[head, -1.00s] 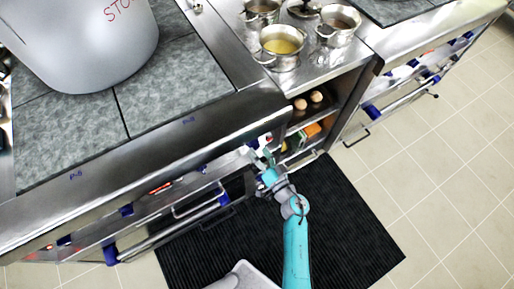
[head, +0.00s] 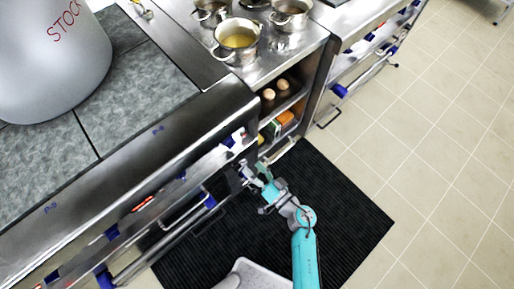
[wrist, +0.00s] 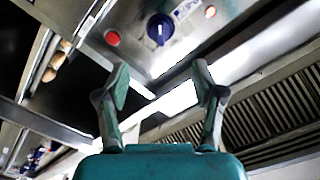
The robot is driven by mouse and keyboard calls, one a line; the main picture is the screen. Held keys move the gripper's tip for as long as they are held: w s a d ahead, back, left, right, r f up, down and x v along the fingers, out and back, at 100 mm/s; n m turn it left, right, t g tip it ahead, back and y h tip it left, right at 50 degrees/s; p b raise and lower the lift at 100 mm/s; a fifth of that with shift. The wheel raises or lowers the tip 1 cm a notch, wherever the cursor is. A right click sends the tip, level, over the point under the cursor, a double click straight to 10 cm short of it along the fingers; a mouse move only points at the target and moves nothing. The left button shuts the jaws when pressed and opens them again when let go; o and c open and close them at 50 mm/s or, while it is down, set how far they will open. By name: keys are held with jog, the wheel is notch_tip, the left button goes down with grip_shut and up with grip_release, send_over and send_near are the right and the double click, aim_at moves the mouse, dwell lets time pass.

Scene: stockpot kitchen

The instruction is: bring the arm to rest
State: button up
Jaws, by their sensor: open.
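My gripper (head: 256,172) is at the end of my teal and grey arm, just in front of the stove's steel front, above the black mat. In the wrist view my gripper (wrist: 160,84) has its two fingers spread apart with nothing between them. Beyond the fingers, the wrist view shows a steel panel with a blue knob (wrist: 160,30) and a red light (wrist: 112,38). In the head view I cannot tell whether the fingers touch the stove front.
A large stockpot (head: 50,60) stands on the grey cooktop. Several small pots, one with yellow liquid (head: 238,40), stand on the steel counter. Open shelves below hold eggs (head: 275,89). A black ribbed mat (head: 345,215) covers the floor; tiles (head: 450,130) to the right are clear.

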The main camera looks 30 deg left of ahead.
jog(key=s+d+r+m+t+h, duration=0.1)
jog(key=s+d+r+t+h, duration=0.25)
jog(key=d, duration=0.45)
jog(key=s+d+r+m+t+h, duration=0.2)
jog(key=s+d+t, duration=0.1)
jog(key=s+d, duration=0.3)
jog(key=s+d+r+m+t+h, duration=0.1)
jog(key=s+d+r+t+h, duration=0.25)
jog(key=d, duration=0.55)
jog(key=s+d+r+m+g+h, duration=0.1)
jog(key=s+d+r+g+h, duration=0.1)
jog(key=s+d+r+h, duration=0.5)
jog(key=s+d+r, duration=0.3)
jog(key=s+r, duration=0.1)
jog(key=s, duration=0.1)
jog(key=shift+s+d+r+h, duration=0.15)
jog(key=shift+s+d+h, duration=0.15)
jog(key=shift+s, duration=0.1)
